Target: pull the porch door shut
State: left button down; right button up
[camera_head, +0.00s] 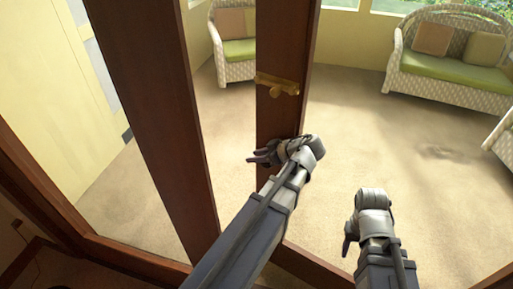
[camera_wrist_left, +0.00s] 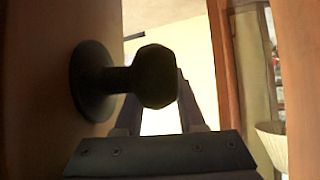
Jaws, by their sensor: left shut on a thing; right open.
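The porch door (camera_head: 287,45) has a dark wooden stile with a brass handle (camera_head: 277,85). Its full outline and how far it stands open are hard to tell from the head view. My left gripper (camera_head: 262,156) is at the stile, below the brass handle. In the left wrist view, a dark round knob (camera_wrist_left: 154,76) stands out from a wooden face on a round plate. My left gripper (camera_wrist_left: 160,106) is shut on the knob, with its fingers partly hidden behind it. My right gripper (camera_head: 350,236) is open and empty, lower and to the right, apart from the stile.
A thick wooden post (camera_head: 150,100) stands left of the door stile. Beyond are wicker sofas (camera_head: 455,75) with green cushions, on a bare beige floor (camera_head: 400,140). A wooden rail (camera_head: 135,259) runs along the lower left. A pale yellow wall (camera_head: 45,90) is at far left.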

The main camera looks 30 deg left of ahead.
pick_arm(q)
jog(key=shift+s+f+h+p, duration=0.1)
jog(key=shift+f+h+p, duration=0.1)
jog(key=shift+h+p, duration=0.45)
jog(key=shift+f+h+p, duration=0.2)
jog(key=shift+h+p, duration=0.25)
jog(key=shift+h, duration=0.3)
pick_arm(e)
jog(key=shift+r, duration=1.45)
pick_arm(q)
jog(key=shift+f, duration=0.1)
